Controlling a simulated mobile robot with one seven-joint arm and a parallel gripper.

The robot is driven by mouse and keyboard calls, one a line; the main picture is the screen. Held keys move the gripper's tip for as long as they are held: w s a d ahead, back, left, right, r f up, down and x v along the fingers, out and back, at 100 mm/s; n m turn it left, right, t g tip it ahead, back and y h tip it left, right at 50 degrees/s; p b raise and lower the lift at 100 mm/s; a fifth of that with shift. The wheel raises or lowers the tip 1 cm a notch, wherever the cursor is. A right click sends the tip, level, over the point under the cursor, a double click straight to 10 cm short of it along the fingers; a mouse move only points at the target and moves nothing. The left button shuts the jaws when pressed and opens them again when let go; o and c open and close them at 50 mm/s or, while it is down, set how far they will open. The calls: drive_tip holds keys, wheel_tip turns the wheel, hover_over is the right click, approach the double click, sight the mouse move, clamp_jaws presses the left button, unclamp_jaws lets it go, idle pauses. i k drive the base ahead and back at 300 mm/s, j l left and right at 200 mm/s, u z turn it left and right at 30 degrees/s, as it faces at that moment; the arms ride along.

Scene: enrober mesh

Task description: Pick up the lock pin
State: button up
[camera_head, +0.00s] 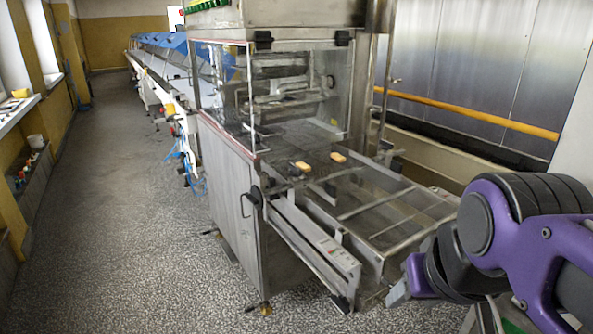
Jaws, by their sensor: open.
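I cannot pick out the lock pin for certain in the head view. The steel enrober (235,185) stands in the middle, with a clear guard over its mesh belt and a wire-mesh frame (385,215) extending toward me. My purple and black arm comes in from the right.
Two small orange-tan bars (338,157) lie on the mesh by the guard opening. A black handle (253,196) sits on the enrober's near corner. A long line with blue covers (160,43) runs behind. A yellow rail (480,113) crosses the right. The speckled floor (120,220) at left is clear.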

sight(272, 180)
drive_tip(key=i+j+z, duration=0.1)
drive_tip(key=i+j, duration=0.25)
drive_tip(key=j, duration=0.3)
drive_tip(key=i+j+z, duration=0.15)
drive_tip(key=i+j, duration=0.2)
drive_tip(key=j, duration=0.3)
drive_tip(key=i+j+z, duration=0.15)
drive_tip(key=j, duration=0.2)
drive_tip(key=i+j+z, duration=0.1)
drive_tip(key=j, duration=0.25)
drive_tip(key=i+j, duration=0.2)
drive_tip(key=j, duration=0.15)
drive_tip(key=z, duration=0.05)
